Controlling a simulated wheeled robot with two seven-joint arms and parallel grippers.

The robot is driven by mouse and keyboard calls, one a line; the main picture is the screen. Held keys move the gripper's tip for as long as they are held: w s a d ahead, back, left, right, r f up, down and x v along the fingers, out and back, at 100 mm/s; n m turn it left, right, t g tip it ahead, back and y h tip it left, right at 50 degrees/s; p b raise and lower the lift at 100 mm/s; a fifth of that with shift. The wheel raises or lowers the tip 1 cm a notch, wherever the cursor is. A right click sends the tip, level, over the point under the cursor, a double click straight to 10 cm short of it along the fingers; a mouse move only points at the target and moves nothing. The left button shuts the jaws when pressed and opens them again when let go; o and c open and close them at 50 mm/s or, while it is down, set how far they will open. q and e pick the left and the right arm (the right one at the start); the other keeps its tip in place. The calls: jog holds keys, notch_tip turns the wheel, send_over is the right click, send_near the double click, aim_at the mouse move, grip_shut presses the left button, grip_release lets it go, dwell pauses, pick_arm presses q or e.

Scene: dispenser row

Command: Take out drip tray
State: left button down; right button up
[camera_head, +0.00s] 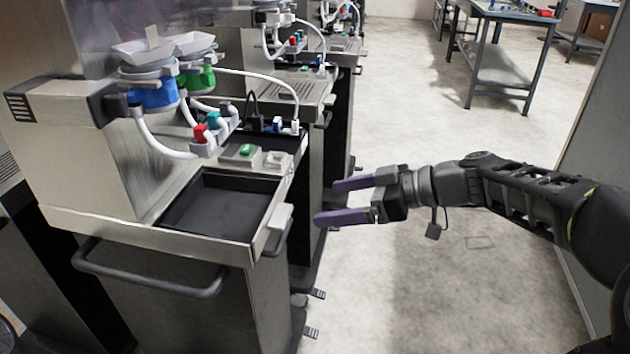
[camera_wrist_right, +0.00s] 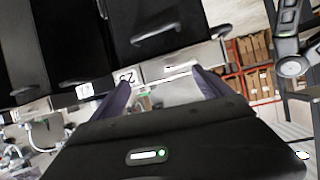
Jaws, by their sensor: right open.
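The drip tray (camera_head: 218,205) is a dark, shallow, empty rectangular tray set in the front of the nearest dispenser. A pale grip tab (camera_head: 281,214) sits at its right front edge. My right gripper (camera_head: 326,202) is open and empty, with purple fingers pointing left. In the head view it is to the right of the tab, apart from it. The purple fingers also show in the right wrist view (camera_wrist_right: 162,77), with nothing between them. I cannot make out the tray clearly in that view. My left gripper is not in view.
The dispenser (camera_head: 95,150) carries hoses, a blue and a green valve, and a dark bar handle (camera_head: 150,285) on its front. More dispensers (camera_head: 275,85) stand in a row behind. A workbench (camera_head: 500,50) is at the far right. The floor beside the row is clear.

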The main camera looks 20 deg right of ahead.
aim_at(289, 216)
jog(key=shift+w+a+f+n+g+y, duration=0.15)
jog(key=shift+w+a+f+n, duration=0.15)
jog(key=shift+a, duration=1)
jog(key=shift+w+a+f+n+g+y, duration=0.2)
jog(key=shift+a+f+n, duration=0.2)
jog(key=shift+a, duration=0.95)
jog(key=shift+w+a+f+n+g+y, duration=0.15)
jog(key=shift+w+a+f+n, duration=0.15)
jog(key=shift+a, duration=1)
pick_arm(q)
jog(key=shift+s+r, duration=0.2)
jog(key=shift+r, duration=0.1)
pick_arm(e)
jog(key=shift+s, duration=0.1)
jog(key=c, duration=1.8)
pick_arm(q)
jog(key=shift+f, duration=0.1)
